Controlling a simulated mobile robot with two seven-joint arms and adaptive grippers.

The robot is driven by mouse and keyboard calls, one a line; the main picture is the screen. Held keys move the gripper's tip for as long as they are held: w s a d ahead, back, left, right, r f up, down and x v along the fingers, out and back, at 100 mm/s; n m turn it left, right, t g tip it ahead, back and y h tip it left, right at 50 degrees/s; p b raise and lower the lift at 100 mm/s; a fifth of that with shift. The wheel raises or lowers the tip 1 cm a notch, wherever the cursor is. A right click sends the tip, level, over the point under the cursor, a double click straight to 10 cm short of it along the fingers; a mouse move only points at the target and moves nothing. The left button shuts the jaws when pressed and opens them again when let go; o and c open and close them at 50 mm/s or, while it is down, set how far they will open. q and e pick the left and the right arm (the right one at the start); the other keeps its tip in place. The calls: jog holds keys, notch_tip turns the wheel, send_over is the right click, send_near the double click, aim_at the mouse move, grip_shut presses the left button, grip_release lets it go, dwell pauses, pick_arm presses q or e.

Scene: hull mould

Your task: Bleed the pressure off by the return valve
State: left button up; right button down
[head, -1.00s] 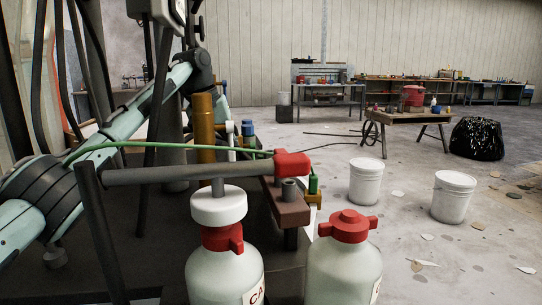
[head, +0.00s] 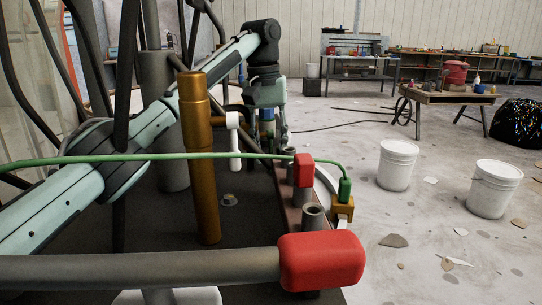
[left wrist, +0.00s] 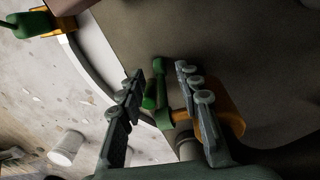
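In the left wrist view a green valve handle (left wrist: 160,88) on an orange-brass body (left wrist: 230,116) lies between my left gripper's fingers (left wrist: 160,78). The fingers are apart, and I cannot tell whether either touches the handle. In the head view my left arm reaches over the dark bench top, its wrist beyond the brass cylinder (head: 203,165); its fingertips are hard to make out there. Another green fitting (head: 345,190) on a brass block ends the green hose (head: 150,158); a similar one shows in the left wrist view (left wrist: 28,24). My right gripper is not in view.
A dark bar with a red end (head: 322,260) crosses the foreground. A white lever (head: 233,140) stands beside the brass cylinder. Two white buckets (head: 397,165) (head: 494,188) stand on the floor at right. A wooden table (head: 450,95) is farther back.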

pick_arm(q)
jog(key=shift+f, duration=0.8)
grip_shut()
